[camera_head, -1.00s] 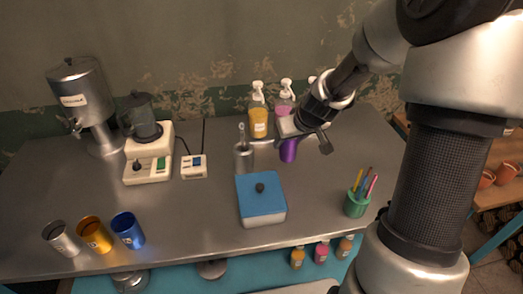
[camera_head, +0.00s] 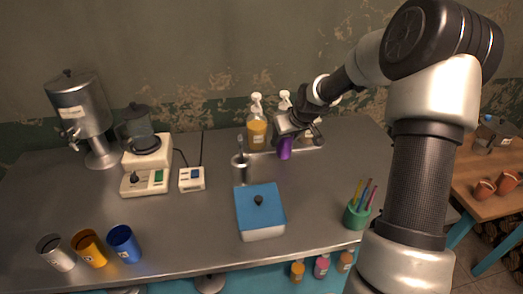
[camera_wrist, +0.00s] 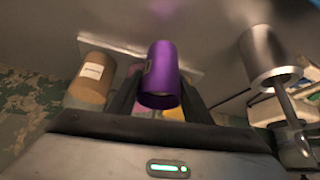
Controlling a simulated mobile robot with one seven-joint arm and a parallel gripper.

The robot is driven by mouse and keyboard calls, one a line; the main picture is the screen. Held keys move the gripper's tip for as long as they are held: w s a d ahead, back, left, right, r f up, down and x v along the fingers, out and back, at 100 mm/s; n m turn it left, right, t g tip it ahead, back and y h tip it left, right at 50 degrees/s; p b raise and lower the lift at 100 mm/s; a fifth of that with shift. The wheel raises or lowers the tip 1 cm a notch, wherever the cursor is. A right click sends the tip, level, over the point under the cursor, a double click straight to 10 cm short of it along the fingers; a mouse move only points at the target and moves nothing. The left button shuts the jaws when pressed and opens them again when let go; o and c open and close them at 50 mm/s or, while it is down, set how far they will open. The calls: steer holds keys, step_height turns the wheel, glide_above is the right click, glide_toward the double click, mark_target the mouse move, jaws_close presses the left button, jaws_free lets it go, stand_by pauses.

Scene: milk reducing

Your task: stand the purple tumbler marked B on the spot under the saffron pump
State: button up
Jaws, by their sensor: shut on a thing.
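My gripper (camera_head: 298,132) is shut on the purple tumbler (camera_head: 285,149) near the front of the pump tray. In the wrist view the purple tumbler (camera_wrist: 161,75) sits between the two dark fingers, with part of a label on its left side. I cannot read the mark. The saffron pump (camera_head: 257,132), a yellow bottle with a white head, stands at the back, left of the tumbler. A pink pump (camera_head: 284,103) is mostly hidden behind my gripper. I cannot tell whether the tumbler touches anything below. The spot under the saffron pump is not clearly visible.
A metal tool holder (camera_head: 241,170) stands close left of the tumbler, and a blue-lidded box (camera_head: 260,210) in front. A brownish pump bottle (camera_wrist: 90,78) is near my gripper. A pencil cup (camera_head: 356,215) stands front right.

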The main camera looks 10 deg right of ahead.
steer(key=shift+w+a+f+b, duration=0.15)
steer(key=shift+a+f, duration=0.4)
steer(key=shift+a, duration=0.7)
steer(key=shift+w+a+f+b, duration=0.15)
steer(key=shift+a+f, duration=0.45)
steer(key=shift+a, duration=0.65)
steer(key=shift+w+a+f+b, duration=0.15)
steer(key=shift+a+f, duration=0.4)
steer(key=shift+a, duration=0.7)
steer(key=shift+f, duration=0.2)
steer(key=o, duration=1.3)
steer(key=shift+s+r, duration=0.15)
steer(key=shift+r, duration=0.3)
steer(key=p+v, duration=0.2)
steer(key=v, duration=0.9)
steer(key=shift+s, duration=0.2)
